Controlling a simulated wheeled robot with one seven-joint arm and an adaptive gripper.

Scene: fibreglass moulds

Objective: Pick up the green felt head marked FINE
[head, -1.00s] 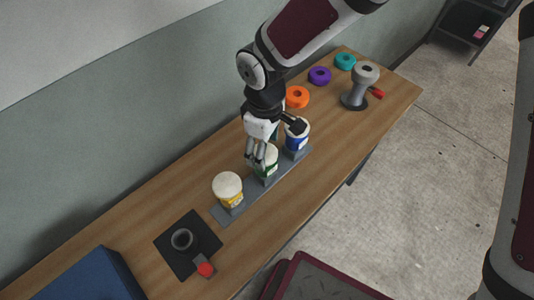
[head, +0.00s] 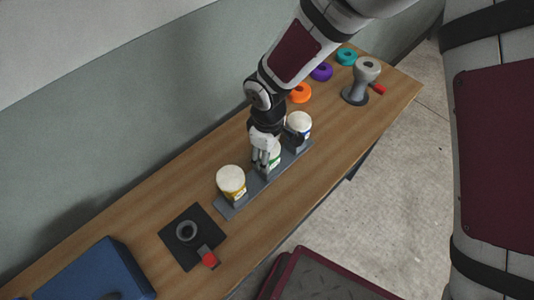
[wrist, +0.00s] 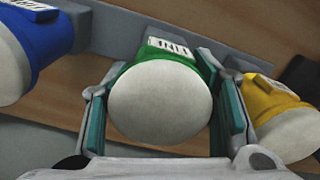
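The green felt head (wrist: 160,100) has a pale felt dome, a green collar and a white label with dark lettering too small to read surely. It stands in the grey rack (head: 228,211), between two other heads. In the head view the green head (head: 275,156) is partly hidden by my gripper (head: 265,158). In the wrist view my gripper (wrist: 164,85) has one finger on each side of the green head. The fingers are spread, with the teal pads very close to its sides; I cannot tell whether they touch.
A yellow-collared head (head: 231,181) and a blue-collared head (head: 299,124) flank it closely. A black mat (head: 175,250) with a ring lies in front, a blue box (head: 95,275) beyond. Orange (head: 300,93), purple (head: 321,72) and teal (head: 346,56) rings and a grey pedestal (head: 357,88) stand behind.

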